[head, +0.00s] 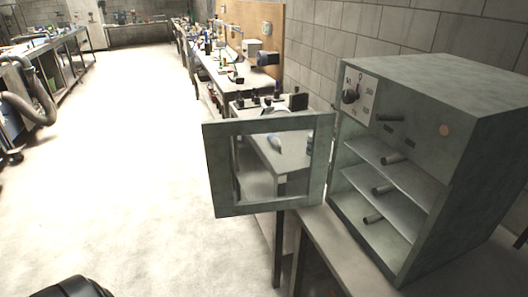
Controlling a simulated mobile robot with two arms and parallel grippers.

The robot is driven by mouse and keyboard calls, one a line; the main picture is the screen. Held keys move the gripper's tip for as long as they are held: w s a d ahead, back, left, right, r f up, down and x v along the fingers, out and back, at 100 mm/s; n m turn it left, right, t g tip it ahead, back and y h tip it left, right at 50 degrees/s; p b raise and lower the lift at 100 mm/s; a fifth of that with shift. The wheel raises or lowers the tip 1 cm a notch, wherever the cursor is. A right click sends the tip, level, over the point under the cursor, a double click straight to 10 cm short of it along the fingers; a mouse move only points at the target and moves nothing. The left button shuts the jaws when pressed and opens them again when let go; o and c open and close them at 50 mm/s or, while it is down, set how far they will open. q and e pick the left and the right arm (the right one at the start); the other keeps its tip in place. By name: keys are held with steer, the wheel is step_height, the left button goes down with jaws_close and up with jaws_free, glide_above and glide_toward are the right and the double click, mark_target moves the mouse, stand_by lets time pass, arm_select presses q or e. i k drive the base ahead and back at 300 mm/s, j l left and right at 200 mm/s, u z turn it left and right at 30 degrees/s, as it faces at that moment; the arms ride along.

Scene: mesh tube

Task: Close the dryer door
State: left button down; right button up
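The dryer (470,120) is a grey-green box on a bench at the right. Its door (219,170) is a square frame of the same colour around a see-through window. The door stands wide open, swung out to the left from the left edge of the dryer's front. The inside shows shelves (400,187) with several small cylinders lying on them. A dial (351,97) sits on the panel above the opening. Neither of my grippers is in view.
The dryer's bench (330,245) extends below and in front of it. Behind the door, a long bench (210,65) carries lab equipment along the wall. The pale floor (110,160) left of the door is clear. A dark rounded part (75,288) shows at the bottom left edge.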

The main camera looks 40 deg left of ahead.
mark_target(216, 133)
steer(key=i+j+z, duration=0.1)
steer(key=j+z, duration=0.2)
steer(key=j, duration=0.25)
steer(key=j+z, duration=0.3)
steer(key=j, duration=0.3)
steer(key=j+z, duration=0.3)
steer(key=j, duration=0.3)
steer(key=j+z, duration=0.3)
steer(key=j, duration=0.3)
steer(key=k+j+z, duration=0.1)
steer(key=j+z, duration=0.15)
steer(key=j, duration=0.3)
steer(key=k+j+z, duration=0.3)
steer(key=j, duration=0.2)
steer(key=j+z, duration=0.35)
steer(key=j, duration=0.9)
